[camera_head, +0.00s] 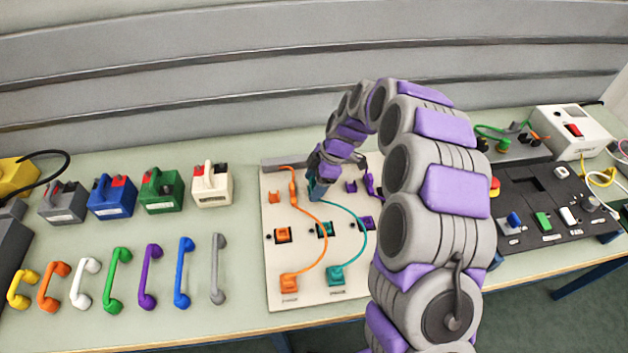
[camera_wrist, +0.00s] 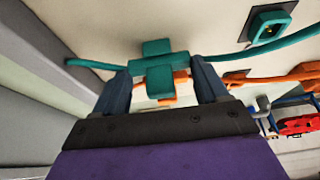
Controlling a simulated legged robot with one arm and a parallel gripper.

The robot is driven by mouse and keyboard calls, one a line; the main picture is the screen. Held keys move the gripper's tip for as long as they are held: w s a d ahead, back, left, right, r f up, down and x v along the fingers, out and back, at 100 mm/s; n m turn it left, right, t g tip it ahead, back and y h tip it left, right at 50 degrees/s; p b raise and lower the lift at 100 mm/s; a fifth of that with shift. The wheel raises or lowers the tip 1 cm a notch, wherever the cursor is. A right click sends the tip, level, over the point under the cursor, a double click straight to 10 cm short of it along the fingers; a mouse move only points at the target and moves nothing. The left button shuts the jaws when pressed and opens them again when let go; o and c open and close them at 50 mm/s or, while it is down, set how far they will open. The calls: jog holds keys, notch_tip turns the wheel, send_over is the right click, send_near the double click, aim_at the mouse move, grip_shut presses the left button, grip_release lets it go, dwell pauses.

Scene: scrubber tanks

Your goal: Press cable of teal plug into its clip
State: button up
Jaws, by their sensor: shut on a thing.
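The teal plug (camera_head: 336,275) sits at the front of the white board, and its teal cable (camera_head: 364,237) curves up to my gripper (camera_head: 317,187) near the board's back. In the wrist view, my gripper (camera_wrist: 163,88) is shut on a thicker straight piece of the teal cable (camera_wrist: 185,63), which lies across between the fingers. Teal blocks (camera_wrist: 157,47) show on either side of this piece; I cannot tell whether they are the clip or part of the cable. The clip is hidden in the head view. The teal socket (camera_head: 325,229) also shows in the wrist view (camera_wrist: 270,28).
An orange plug (camera_head: 289,283) and its cable (camera_head: 322,222) lie to the left, with an orange clip (camera_head: 274,197). A purple clip (camera_head: 351,186) stands close to the right of my gripper. Handles and coloured battery-like blocks line the table's left; a black panel (camera_head: 540,205) stands right.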

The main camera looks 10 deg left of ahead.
jog(key=shift+f, duration=0.6)
jog(key=o, duration=1.1)
jog(key=shift+r, duration=0.15)
jog(key=shift+r+p, duration=0.55)
jog(key=shift+r, duration=3.6)
